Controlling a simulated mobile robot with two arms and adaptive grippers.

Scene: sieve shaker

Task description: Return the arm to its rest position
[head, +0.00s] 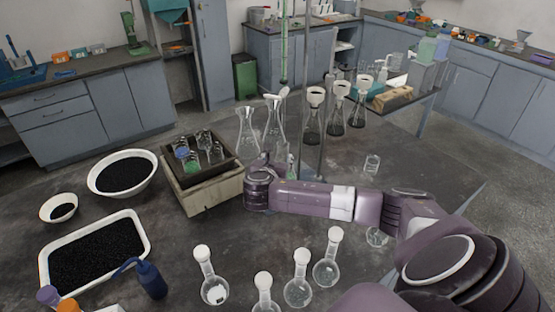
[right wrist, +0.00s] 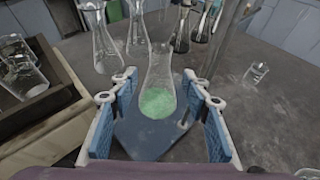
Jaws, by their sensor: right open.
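My right arm (head: 315,199) reaches in from the lower right of the head view, across the dark table. Its gripper (head: 268,166) is beside the wooden crate. In the right wrist view the blue fingers of the right gripper (right wrist: 160,90) stand apart. A conical flask with green liquid (right wrist: 158,101) stands upright between or just beyond them, with visible gaps at both sides. The flask is on a blue base plate (right wrist: 138,142). In the head view the flask is mostly hidden behind my arm. My left gripper is not in view.
A wooden crate (head: 213,197) with beakers lies left of the gripper. Several flasks stand behind, near a metal stand rod (right wrist: 219,42). Round-bottom flasks (head: 298,291) stand in front of my arm. A small beaker (head: 372,163) is at the right. Trays of black granules (head: 146,229) are left.

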